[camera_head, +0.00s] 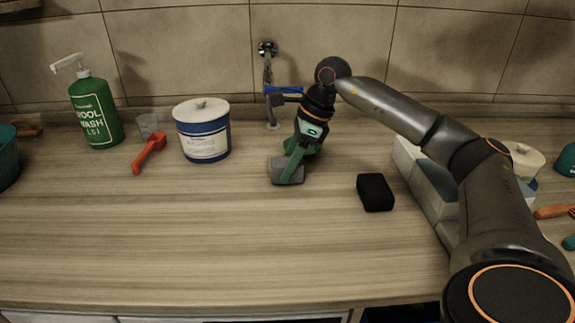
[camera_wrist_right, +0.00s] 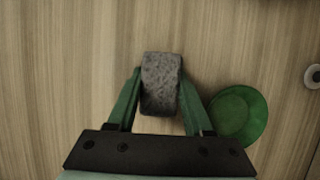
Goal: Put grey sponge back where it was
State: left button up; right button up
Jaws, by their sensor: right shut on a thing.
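The grey sponge (camera_head: 288,175) is a small speckled block near the middle of the counter in the head view. My right gripper (camera_head: 290,163) is shut on it, with green fingers on both sides. The sponge also shows in the right wrist view (camera_wrist_right: 161,84) between the fingertips of the right gripper (camera_wrist_right: 160,100). I cannot tell whether the sponge touches the counter or is just above it. A round green dish (camera_wrist_right: 238,115) lies beside the gripper in the wrist view; in the head view it is mostly hidden behind the gripper. My left gripper is not in view.
A black block (camera_head: 375,192) lies right of the sponge. A blue and white tub (camera_head: 203,133), a red scoop (camera_head: 149,153), a clear cup (camera_head: 149,126) and a green wool wash bottle (camera_head: 95,111) stand left. A tap (camera_head: 268,85) is behind. The front left counter (camera_head: 150,240) is clear.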

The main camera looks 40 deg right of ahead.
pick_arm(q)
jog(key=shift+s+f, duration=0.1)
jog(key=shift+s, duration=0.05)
pick_arm(e)
jog(key=shift+f, duration=0.1)
jog(key=o, duration=1.2)
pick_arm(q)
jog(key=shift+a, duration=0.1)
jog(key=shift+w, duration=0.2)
pick_arm(e)
jog(key=shift+r, duration=0.3)
pick_arm(q)
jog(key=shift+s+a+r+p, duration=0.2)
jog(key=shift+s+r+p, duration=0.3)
jog(key=shift+p, duration=0.55)
pick_arm(e)
jog(key=v, duration=1.1)
jog(key=shift+s+r, duration=0.1)
jog(key=shift+r, duration=0.2)
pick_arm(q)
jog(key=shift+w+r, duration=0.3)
pick_arm(e)
jog(key=shift+d, duration=0.1)
